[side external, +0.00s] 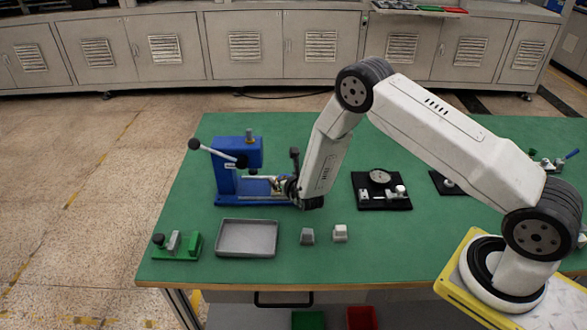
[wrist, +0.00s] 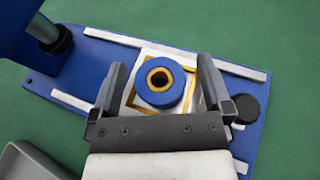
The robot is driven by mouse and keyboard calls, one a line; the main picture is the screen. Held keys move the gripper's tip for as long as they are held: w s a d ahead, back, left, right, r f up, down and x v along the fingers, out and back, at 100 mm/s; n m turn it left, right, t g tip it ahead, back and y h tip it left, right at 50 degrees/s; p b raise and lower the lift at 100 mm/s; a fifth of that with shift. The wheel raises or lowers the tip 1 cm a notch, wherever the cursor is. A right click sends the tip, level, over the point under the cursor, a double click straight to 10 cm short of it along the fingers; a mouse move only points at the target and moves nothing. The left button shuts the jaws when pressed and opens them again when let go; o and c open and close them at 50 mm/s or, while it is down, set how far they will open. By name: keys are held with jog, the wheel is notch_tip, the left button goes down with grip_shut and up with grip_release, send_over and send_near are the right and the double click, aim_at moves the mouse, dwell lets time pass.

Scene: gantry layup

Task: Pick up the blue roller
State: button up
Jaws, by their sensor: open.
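The blue roller (wrist: 160,97) shows in the wrist view as a blue ring with a yellow inner rim and a dark hole. It sits on a pale block with a yellow outline, on the blue base plate (wrist: 85,72) of the press. My gripper (wrist: 164,74) is open, with one finger on each side of the roller and visible gaps between. In the side external view, my gripper (side external: 279,184) is low at the right side of the blue press (side external: 226,180); the roller is hard to make out there.
A grey tray (side external: 247,238) lies in front of the press. A green fixture (side external: 180,246) stands at the front left. Two small grey blocks (side external: 307,236) (side external: 340,233) are right of the tray. A black plate with a dial gauge (side external: 380,178) is further right. The press column and lever are close on the left.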

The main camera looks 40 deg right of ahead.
jog(key=c, duration=1.3)
jog(key=shift+r, duration=0.15)
jog(key=shift+r, duration=0.75)
jog(key=s+a+r, duration=0.1)
jog(key=s+r, duration=1)
jog(key=s, duration=0.3)
jog(key=shift+r, duration=0.15)
jog(key=w+a+r, duration=0.1)
jog(key=a+r, duration=0.1)
jog(key=r, duration=0.5)
jog(key=w+a+r+n+y, duration=0.1)
jog(key=w+a+r, duration=0.1)
jog(key=r, duration=0.6)
jog(key=shift+r, duration=0.3)
